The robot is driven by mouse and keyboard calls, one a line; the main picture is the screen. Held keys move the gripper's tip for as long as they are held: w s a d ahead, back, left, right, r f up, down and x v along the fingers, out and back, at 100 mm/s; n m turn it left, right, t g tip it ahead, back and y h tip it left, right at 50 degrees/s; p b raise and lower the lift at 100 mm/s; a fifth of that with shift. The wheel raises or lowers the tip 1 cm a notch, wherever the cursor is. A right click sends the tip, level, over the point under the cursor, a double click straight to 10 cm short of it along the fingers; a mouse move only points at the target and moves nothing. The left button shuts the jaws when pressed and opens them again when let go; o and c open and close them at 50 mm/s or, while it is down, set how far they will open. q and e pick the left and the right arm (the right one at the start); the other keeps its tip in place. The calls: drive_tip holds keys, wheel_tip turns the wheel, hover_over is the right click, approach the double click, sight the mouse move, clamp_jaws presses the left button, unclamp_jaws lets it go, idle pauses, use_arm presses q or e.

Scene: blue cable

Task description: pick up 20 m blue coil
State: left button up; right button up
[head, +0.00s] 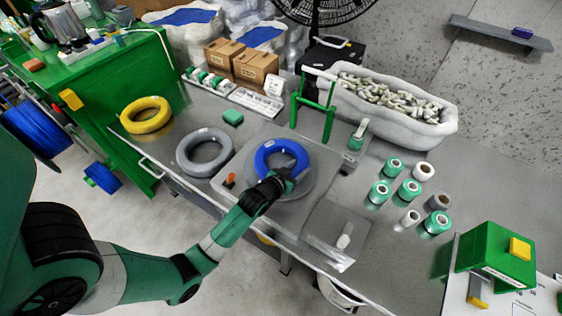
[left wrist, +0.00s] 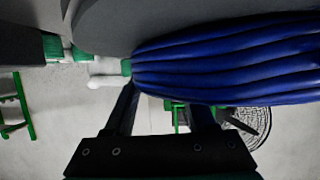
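The blue coil (head: 281,160) lies on a round grey plate (head: 296,193) on the bench in the head view. In the left wrist view the coil (left wrist: 235,58) fills the upper right, its windings seen from close by. My left gripper (head: 283,182) is at the coil's near side. In the left wrist view its fingers (left wrist: 167,102) stand apart, one beside the coil's left end and the other partly hidden behind the coil. The gripper looks open; whether the fingers touch the coil cannot be told. My right gripper is not in view.
A grey coil (head: 204,151) and a yellow coil (head: 146,115) lie to the left. A green frame (head: 314,113) stands behind the blue coil. Several tape rolls (head: 409,189) and a white bin of fittings (head: 440,128) are to the right. A flat metal plate (head: 325,240) is nearer.

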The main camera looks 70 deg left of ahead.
use_arm(q)
clamp_jaws()
drive_tip(key=shift+r, duration=0.2)
drive_tip(key=shift+r, duration=0.25)
wheel_tip(320, 180, up, 2)
drive_tip(key=shift+r+p, duration=0.25)
drive_tip(key=shift+p, duration=0.85)
drive_tip(key=s+d+r+p, duration=0.4)
drive_tip(key=d+r+p, duration=0.3)
drive_tip(key=d, duration=0.6)
wheel_tip(320, 180, up, 3)
drive_tip(key=shift+d+f, duration=0.1)
drive_tip(key=shift+d, duration=0.1)
